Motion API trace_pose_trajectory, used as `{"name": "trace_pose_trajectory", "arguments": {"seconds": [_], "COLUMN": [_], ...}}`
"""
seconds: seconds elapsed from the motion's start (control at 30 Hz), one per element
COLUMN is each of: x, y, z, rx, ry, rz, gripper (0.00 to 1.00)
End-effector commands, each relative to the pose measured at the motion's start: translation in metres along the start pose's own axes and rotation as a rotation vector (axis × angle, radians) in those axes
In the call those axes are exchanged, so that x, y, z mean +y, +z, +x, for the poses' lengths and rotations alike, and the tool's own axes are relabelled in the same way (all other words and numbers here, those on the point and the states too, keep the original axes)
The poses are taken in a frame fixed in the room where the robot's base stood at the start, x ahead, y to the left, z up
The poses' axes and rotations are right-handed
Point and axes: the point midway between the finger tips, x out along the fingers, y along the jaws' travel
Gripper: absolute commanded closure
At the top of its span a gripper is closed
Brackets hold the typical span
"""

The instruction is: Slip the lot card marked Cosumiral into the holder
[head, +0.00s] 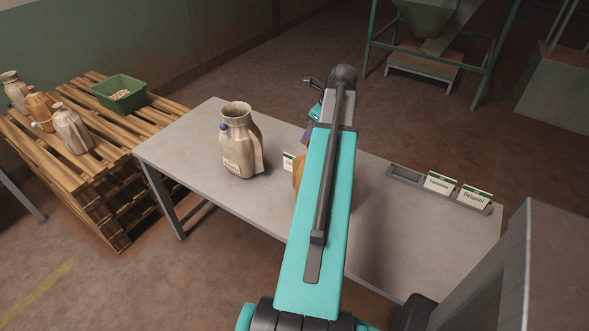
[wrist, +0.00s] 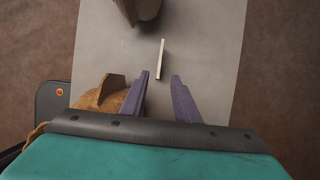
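A pale card (wrist: 161,58) stands edge-on on the table in the wrist view, its near end about between my fingertips. My gripper (wrist: 158,80) is open, with one purple finger on each side and gaps to the card. In the head view a white card with a green top (head: 288,162) shows partly beside my arm; its text cannot be read. The grey holder (head: 405,174) lies at the table's right, its left part empty. Two cards, a middle one (head: 440,183) and a right one (head: 474,198), stand in it; neither label reads clearly. My arm hides most of the gripper there.
A tan sack-like jug (head: 238,150) stands on the grey table (head: 200,140), left of the card. A brown rounded sack (wrist: 112,100) sits close against the left finger. The table between my arm and the holder is clear. A pallet with a green bin (head: 121,98) stands left.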

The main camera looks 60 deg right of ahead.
Motion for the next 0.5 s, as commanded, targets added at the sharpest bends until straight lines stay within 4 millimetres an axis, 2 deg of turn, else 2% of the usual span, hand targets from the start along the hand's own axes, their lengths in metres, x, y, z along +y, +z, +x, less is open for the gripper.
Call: {"name": "trace_pose_trajectory", "arguments": {"seconds": [0.33, 0.5], "x": [0.0, 0.0], "y": [0.0, 0.0], "z": [0.001, 0.011], "rx": [0.0, 0.0], "ry": [0.0, 0.001], "rz": [0.0, 0.0], "gripper": [0.72, 0.72]}}
